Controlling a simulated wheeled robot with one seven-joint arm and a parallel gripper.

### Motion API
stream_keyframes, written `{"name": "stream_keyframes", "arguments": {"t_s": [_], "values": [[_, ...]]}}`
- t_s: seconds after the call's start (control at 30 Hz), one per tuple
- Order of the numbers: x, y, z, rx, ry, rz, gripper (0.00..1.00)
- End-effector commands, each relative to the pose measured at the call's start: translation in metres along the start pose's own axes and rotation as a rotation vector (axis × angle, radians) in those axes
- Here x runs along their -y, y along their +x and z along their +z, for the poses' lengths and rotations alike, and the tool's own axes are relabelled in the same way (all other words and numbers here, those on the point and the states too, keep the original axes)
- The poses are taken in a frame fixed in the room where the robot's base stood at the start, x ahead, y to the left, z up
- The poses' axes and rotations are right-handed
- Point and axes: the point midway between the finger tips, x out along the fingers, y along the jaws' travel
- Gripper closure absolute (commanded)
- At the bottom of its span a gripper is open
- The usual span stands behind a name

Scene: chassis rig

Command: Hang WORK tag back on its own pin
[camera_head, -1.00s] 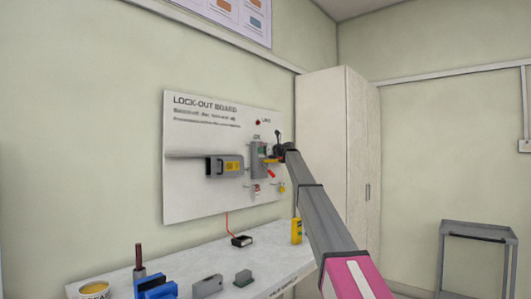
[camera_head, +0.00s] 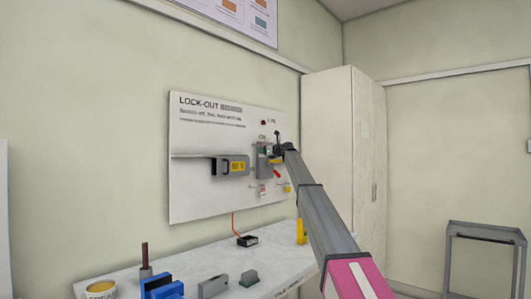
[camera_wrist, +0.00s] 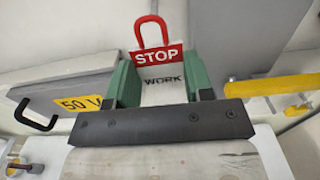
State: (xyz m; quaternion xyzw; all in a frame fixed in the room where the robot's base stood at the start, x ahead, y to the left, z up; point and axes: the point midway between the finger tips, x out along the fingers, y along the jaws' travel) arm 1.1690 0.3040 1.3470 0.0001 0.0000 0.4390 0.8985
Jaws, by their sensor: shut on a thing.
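The WORK tag (camera_wrist: 163,84) is a white plate with a red STOP band and a red loop on top. In the wrist view it sits between the two green fingers of my gripper (camera_wrist: 160,77), which is shut on it. The loop points up and stands clear of the fingers. In the head view my gripper (camera_head: 276,152) is at the right part of the lock-out board (camera_head: 205,200), in front of a grey switch box (camera_head: 263,165). The tag is too small to make out there. I cannot tell which pin belongs to it.
A grey box marked 50 V (camera_wrist: 40,88) is left of my gripper, and a yellow bar (camera_wrist: 270,86) is at right. A small red-and-white item (camera_head: 262,190) hangs low on the board. The bench (camera_head: 205,270) below carries tools. A tall cabinet (camera_head: 328,140) stands at right.

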Motion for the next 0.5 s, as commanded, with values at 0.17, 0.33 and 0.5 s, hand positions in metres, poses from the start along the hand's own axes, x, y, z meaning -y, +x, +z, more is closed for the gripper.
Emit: {"name": "stream_keyframes", "arguments": {"t_s": [0.17,0.33,0.5], "values": [[0.001,0.009,0.001,0.000,0.000,0.000,0.74],[0.000,0.016,0.001,0.000,0.000,0.000,0.74],[0.000,0.023,0.001,0.000,0.000,0.000,0.74]]}}
